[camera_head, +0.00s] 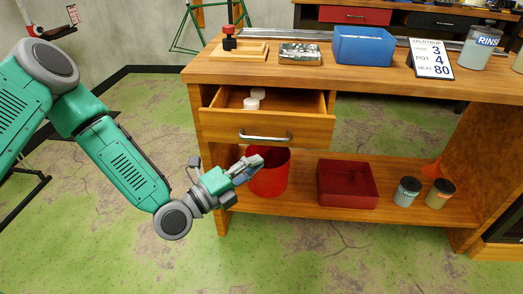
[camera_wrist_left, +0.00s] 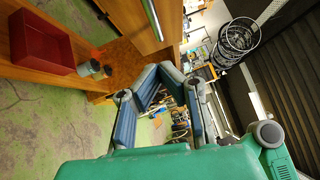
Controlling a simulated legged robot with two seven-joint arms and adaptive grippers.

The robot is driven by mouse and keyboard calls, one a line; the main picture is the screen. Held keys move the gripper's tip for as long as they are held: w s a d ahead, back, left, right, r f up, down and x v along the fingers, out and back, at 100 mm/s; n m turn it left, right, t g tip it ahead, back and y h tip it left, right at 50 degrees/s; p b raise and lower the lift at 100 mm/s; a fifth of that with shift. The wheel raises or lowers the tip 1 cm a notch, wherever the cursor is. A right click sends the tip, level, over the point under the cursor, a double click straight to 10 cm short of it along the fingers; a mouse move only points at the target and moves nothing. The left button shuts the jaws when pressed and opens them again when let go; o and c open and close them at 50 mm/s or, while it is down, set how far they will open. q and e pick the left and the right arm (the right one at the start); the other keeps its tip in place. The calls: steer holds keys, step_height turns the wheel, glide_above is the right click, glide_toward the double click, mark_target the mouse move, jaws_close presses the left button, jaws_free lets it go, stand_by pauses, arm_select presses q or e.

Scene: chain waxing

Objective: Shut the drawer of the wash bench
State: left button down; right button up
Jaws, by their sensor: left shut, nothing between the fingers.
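The wooden drawer (camera_head: 268,128) of the wash bench (camera_head: 365,80) is pulled out, with its inside showing and small white round items (camera_head: 254,98) toward the back left. A silver bar handle (camera_head: 265,137) is on its front. My left gripper (camera_head: 252,164) is shut and empty. In the head view it appears just below the drawer front, left of the handle, overlapping the red bucket. I cannot tell its exact distance from the drawer. Its fingers also show in the left wrist view (camera_wrist_left: 160,78). My right gripper is not in view.
On the lower shelf are a red bucket (camera_head: 271,174), a dark red bin (camera_head: 347,184) and two small jars (camera_head: 407,191). On top are a blue bin (camera_head: 364,45), a metal tray (camera_head: 300,53), a number card (camera_head: 431,59) and a rinse jar (camera_head: 480,47). The floor in front is clear.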

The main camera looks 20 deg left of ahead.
arm_select(q)
steer(key=shift+w+a+r+b, duration=0.1)
steer(key=shift+w+a+r, duration=0.05)
steer(key=shift+w, duration=0.65)
steer(key=shift+w+a+r+b, duration=0.1)
steer(key=shift+w+b, duration=0.05)
steer(key=shift+w, duration=0.7)
steer(key=shift+w+a+r+b, duration=0.1)
steer(key=shift+w+a+r, duration=0.05)
steer(key=shift+w, duration=0.65)
steer(key=w+a+b, duration=0.1)
steer(key=w, duration=0.3)
steer(key=w+a+b, duration=0.1)
steer(key=w, duration=0.3)
steer(key=w+a+b, duration=0.1)
steer(key=w, duration=0.3)
steer(key=shift+w+a+f, duration=0.1)
steer(key=shift+w+a, duration=0.2)
steer(key=shift+w+a+r, duration=0.1)
steer(key=shift+r, duration=0.15)
steer(key=shift+w, duration=0.1)
